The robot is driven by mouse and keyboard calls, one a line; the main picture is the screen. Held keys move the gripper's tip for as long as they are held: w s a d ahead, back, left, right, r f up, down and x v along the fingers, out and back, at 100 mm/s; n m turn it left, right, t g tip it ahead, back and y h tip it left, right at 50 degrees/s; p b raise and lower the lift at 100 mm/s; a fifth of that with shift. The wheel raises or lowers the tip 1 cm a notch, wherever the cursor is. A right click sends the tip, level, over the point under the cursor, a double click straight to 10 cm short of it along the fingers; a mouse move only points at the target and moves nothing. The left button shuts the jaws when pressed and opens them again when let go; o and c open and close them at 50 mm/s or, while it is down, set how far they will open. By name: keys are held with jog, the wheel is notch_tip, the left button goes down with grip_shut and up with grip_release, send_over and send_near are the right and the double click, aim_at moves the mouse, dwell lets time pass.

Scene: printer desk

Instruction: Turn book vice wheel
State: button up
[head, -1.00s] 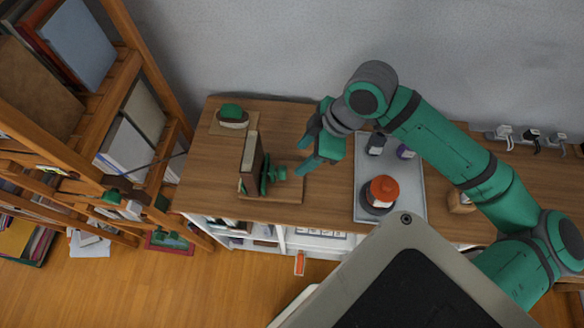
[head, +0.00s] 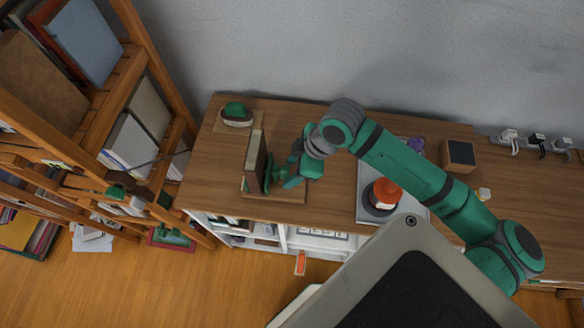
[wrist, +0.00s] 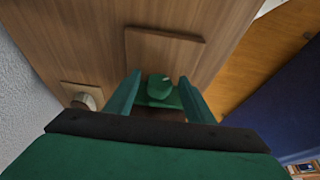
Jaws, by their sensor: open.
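The book vice (head: 254,163) stands on a wooden base board on the desk, with upright brown and grey boards. Its small green wheel (head: 278,173) is on the right side of the boards, partly hidden by my fingers in the head view. My gripper (head: 289,171) is open, close to the wheel's right side. In the wrist view the green wheel (wrist: 160,88) sits between the two spread fingers of my gripper (wrist: 159,90). I cannot tell whether either finger touches it.
A green-topped item (head: 236,112) sits on a small board behind the vice. A dark-topped box (head: 459,154) is farther right. A tall bookshelf (head: 139,40) stands at the left.

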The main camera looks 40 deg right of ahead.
jog(key=shift+c, duration=0.7)
jog(key=c, duration=0.9)
jog(key=shift+c, duration=0.2)
jog(key=shift+g+y, duration=0.3)
jog(key=shift+w+d+m+g+y, duration=0.15)
jog(key=shift+m+g+y, duration=0.05)
jog(key=shift+g+y, duration=0.3)
jog(key=shift+w+d+m+g+y, duration=0.1)
jog(key=shift+m+g+y, duration=0.1)
jog(key=shift+g+y, duration=0.3)
jog(key=y, duration=0.1)
jog(key=g+y, duration=0.2)
jog(key=shift+w+d+f+m, duration=0.2)
jog(key=shift+f+m, duration=0.05)
jog(key=shift+m, duration=0.15)
jog(key=g+y, duration=0.1)
jog(key=y, duration=0.1)
jog(key=m+g+y, duration=0.1)
jog(key=y, duration=0.1)
jog(key=shift+w+d+f+g, duration=0.1)
jog(key=shift+d+f+g, duration=0.05)
jog(key=shift+f+g, duration=0.15)
jog(key=shift+f+m+g+y, duration=0.2)
jog(key=shift+m+g+y, duration=0.6)
jog(key=shift+y, duration=0.7)
